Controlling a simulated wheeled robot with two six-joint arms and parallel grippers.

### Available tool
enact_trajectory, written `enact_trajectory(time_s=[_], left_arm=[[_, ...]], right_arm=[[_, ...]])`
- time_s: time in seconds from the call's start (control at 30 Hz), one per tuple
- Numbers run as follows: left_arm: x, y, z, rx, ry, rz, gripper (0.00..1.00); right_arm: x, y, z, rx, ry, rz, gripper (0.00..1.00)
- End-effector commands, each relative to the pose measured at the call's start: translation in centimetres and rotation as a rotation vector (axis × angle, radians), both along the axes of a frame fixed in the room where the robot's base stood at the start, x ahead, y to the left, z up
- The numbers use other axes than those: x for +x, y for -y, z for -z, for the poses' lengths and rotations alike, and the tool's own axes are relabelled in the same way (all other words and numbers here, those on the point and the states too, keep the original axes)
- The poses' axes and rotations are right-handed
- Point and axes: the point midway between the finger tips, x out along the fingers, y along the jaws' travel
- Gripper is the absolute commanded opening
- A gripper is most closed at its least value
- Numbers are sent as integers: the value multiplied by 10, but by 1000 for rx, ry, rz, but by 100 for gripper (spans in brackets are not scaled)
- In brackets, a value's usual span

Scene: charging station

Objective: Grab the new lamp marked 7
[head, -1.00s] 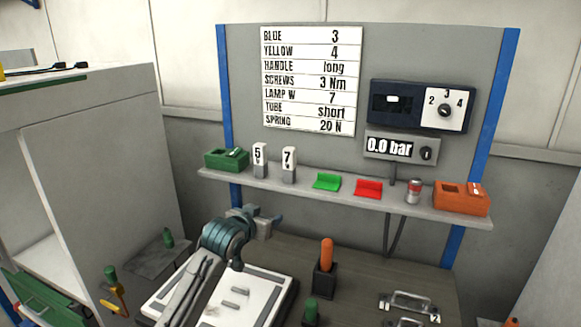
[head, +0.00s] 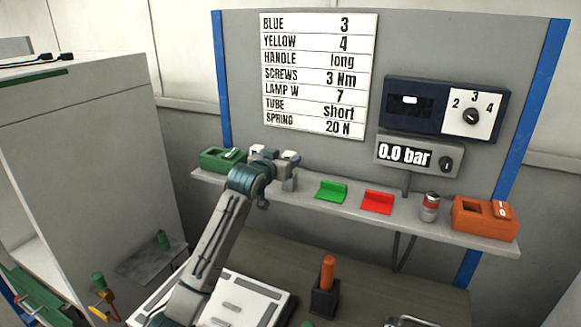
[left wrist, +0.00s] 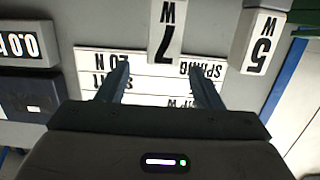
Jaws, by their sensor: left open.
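The lamp marked 7 (left wrist: 165,30) is white with a black 7 and W. In the left wrist view it appears upside down at the top, between the lines of my two open fingers and just past their tips. My left gripper (left wrist: 160,75) is open and empty; I see no contact with the lamp. The lamp marked 5 (left wrist: 262,40) stands to the right in that view, outside the fingers. In the head view my left gripper (head: 272,158) is at the shelf and hides most of both lamps. My right gripper is not in view.
The shelf (head: 335,208) also carries a green box (head: 222,159), a green holder (head: 331,191), a red holder (head: 377,202), a small can (head: 429,207) and an orange box (head: 485,217). The backboard with a white list (head: 318,75) rises behind. An orange-handled tool (head: 328,272) stands below.

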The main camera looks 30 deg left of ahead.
Motion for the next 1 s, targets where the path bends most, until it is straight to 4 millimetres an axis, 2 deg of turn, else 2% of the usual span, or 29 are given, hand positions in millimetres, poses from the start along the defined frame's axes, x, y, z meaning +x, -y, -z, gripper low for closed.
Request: enact_trajectory(time_s=[0.1, 0.27, 0.5, 0.63, 1.0], left_arm=[[12, 0, 0, -1, -1, 0, 60], [20, -1, 1, -1, -1, 0, 60], [47, -6, 3, -1, -4, 0, 60], [60, -7, 7, -1, -1, 0, 60], [67, -7, 12, 1, 1, 0, 58]], right_arm=[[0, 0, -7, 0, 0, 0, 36], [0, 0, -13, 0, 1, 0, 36], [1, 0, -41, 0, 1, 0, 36], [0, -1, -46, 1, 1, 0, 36], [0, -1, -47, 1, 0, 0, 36]])
